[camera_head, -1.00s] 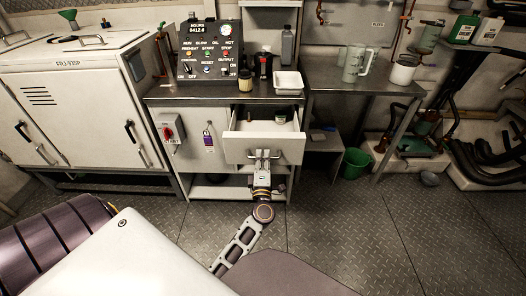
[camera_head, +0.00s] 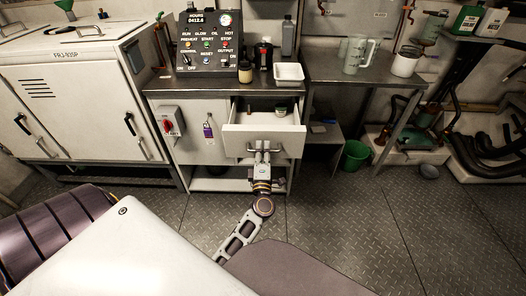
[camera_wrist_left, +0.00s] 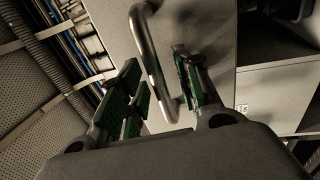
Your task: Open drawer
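A pale grey drawer (camera_head: 240,143) in the cabinet under the counter stands pulled out, and its inside shows. A small dark-topped jar (camera_head: 282,110) and another small dark item lie at its back. My left gripper (camera_head: 263,148) is in front of the drawer front, at its handle. In the left wrist view the metal bar handle (camera_wrist_left: 152,62) runs between the two green-padded fingers of my left gripper (camera_wrist_left: 163,92). The fingers are spread, with visible gaps to the bar. My right gripper is not in view.
A control panel (camera_head: 209,45), a white tray (camera_head: 288,74) and bottles stand on the counter. A side table (camera_head: 330,72) with a clear jug (camera_head: 358,56) is to the right. A green bucket (camera_head: 354,155) is on the floor. The metal floor (camera_head: 350,215) at the front right is clear.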

